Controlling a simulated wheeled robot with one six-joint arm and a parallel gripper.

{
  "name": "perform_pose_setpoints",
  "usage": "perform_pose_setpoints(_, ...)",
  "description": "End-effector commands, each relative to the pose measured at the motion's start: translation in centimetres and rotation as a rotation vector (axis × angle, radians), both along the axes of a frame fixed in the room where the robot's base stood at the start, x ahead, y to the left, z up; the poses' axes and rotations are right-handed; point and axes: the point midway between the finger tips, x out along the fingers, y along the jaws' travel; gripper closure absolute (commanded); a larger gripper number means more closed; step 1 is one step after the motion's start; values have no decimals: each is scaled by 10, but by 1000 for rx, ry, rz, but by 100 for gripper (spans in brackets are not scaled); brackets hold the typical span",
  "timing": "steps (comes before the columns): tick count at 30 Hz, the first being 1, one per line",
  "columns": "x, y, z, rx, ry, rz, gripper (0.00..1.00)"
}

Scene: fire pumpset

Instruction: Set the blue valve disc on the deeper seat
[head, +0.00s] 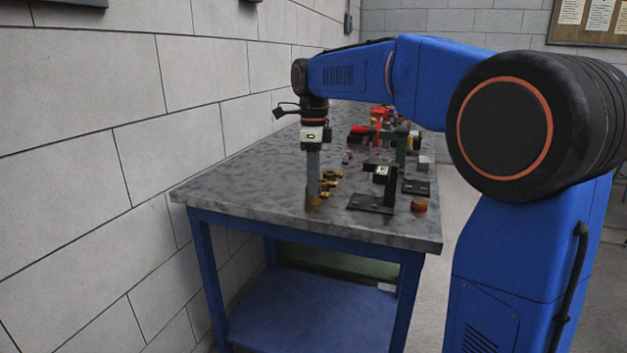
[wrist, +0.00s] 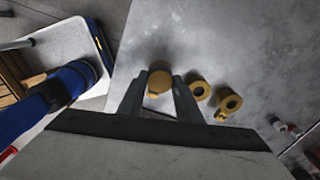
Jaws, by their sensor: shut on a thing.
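My gripper (wrist: 160,88) points down over the table's near left part. Its fingers are shut on a round brass-coloured part (wrist: 156,80), which shows between the fingertips in the wrist view. In the head view my gripper (head: 312,195) reaches down to the tabletop, with brass colour at its tips. Two brass-coloured rings with dark centre holes, a nearer ring (wrist: 199,91) and a farther ring (wrist: 229,102), stand to the right of the fingers. I cannot tell which is deeper. No blue disc shows clearly; the held part looks brass from above, and its underside is hidden.
The grey stone-topped table (head: 250,190) runs along a block wall (head: 70,110). Red and green fittings (head: 390,135) stand farther back. The near left tabletop is clear.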

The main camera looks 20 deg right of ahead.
Motion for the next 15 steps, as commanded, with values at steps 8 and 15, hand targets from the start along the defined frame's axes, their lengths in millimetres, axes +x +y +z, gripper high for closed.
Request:
perform_pose_setpoints(8,0,0,0,0,0,0,97)
perform_pose_setpoints(15,0,0,0,0,0,0,47)
